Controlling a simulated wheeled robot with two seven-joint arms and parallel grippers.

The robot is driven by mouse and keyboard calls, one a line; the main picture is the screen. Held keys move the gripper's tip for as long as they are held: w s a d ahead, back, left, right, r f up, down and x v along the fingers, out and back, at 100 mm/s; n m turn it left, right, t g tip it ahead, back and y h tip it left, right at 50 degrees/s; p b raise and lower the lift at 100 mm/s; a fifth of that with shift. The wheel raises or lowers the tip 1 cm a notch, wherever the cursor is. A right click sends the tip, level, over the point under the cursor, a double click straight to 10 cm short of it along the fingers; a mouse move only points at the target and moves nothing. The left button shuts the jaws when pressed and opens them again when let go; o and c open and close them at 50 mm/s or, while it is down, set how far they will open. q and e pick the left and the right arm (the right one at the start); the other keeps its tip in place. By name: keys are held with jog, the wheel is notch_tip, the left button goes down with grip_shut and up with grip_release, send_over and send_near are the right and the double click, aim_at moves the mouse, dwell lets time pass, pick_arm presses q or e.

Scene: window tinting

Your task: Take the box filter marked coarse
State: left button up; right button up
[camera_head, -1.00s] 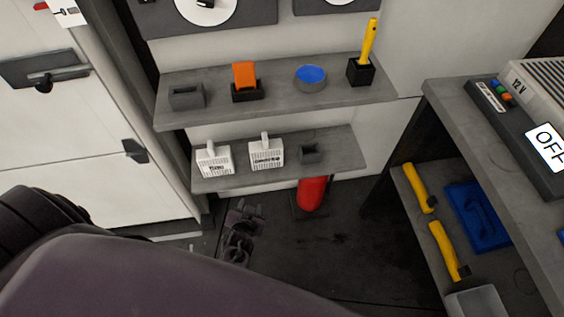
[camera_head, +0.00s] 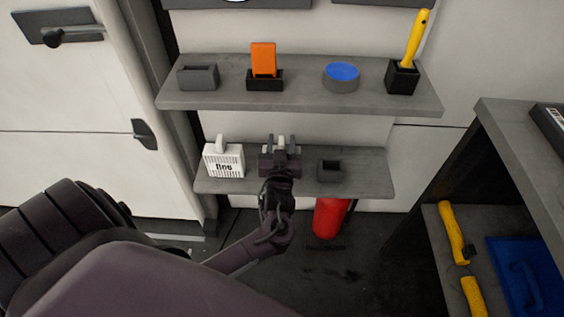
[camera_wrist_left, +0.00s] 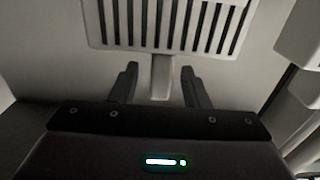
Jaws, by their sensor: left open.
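My left gripper (camera_head: 280,145) is open at the lower wall shelf, in front of the right-hand white box filter (camera_head: 281,139). It hides most of that filter and its label in the head view. In the left wrist view the slotted filter body (camera_wrist_left: 165,25) fills the top, and its handle stands between the two open fingers of the gripper (camera_wrist_left: 160,82), with a gap on each side. The other white box filter (camera_head: 224,161), marked fine, stands upright on the shelf to the left. My right gripper is not in view.
The lower shelf (camera_head: 370,178) also bears a small dark holder (camera_head: 330,171). The upper shelf (camera_head: 310,95) above holds a grey holder (camera_head: 198,77), an orange item (camera_head: 263,59), a blue-topped round tin (camera_head: 341,77) and a yellow-handled tool (camera_head: 416,40). A red cylinder (camera_head: 330,217) stands below.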

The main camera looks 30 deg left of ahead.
pick_arm(q)
jog(key=shift+x, duration=1.15)
grip_shut()
